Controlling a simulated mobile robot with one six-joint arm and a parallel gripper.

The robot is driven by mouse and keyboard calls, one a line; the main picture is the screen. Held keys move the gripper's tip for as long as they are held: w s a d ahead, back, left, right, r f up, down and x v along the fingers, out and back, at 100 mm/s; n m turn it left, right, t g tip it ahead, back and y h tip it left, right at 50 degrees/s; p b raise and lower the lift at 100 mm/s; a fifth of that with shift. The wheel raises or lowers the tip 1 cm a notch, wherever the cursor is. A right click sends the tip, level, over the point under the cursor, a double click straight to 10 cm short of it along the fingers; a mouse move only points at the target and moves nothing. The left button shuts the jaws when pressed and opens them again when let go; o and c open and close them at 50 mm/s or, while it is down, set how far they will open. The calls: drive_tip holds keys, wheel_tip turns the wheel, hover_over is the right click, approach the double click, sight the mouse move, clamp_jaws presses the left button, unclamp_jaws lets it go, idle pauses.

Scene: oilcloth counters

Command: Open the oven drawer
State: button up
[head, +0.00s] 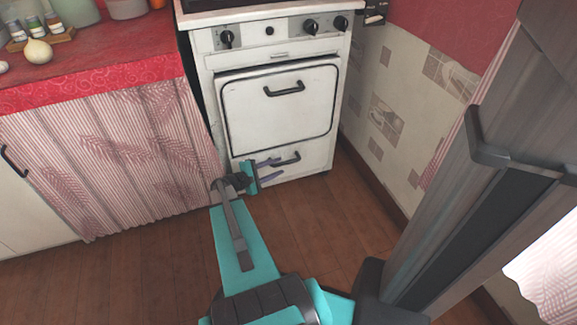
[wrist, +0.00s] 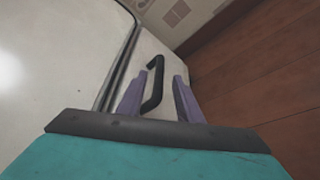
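The white oven (head: 280,105) stands against the back wall, with its large door above and a low drawer (head: 309,161) at the bottom. The drawer looks closed. Its dark handle (head: 287,160) also shows in the wrist view (wrist: 156,84). My gripper (head: 272,169) is in front of the drawer at handle height. In the wrist view its two purple fingers (wrist: 160,98) are apart, and the black handle appears between them, nearer the left finger. I cannot tell whether a finger touches the handle. Nothing is gripped.
A counter with a red cloth (head: 110,55) and a striped curtain (head: 120,150) stands left of the oven. The tiled wall (head: 385,110) is close on the right. The wooden floor (head: 150,260) in front is clear.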

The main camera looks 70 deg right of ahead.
sight(285, 163)
drive_tip(key=shift+b+x, duration=1)
drive_tip(key=shift+x, duration=2.75)
drive_tip(key=shift+c, duration=0.2)
clamp_jaws()
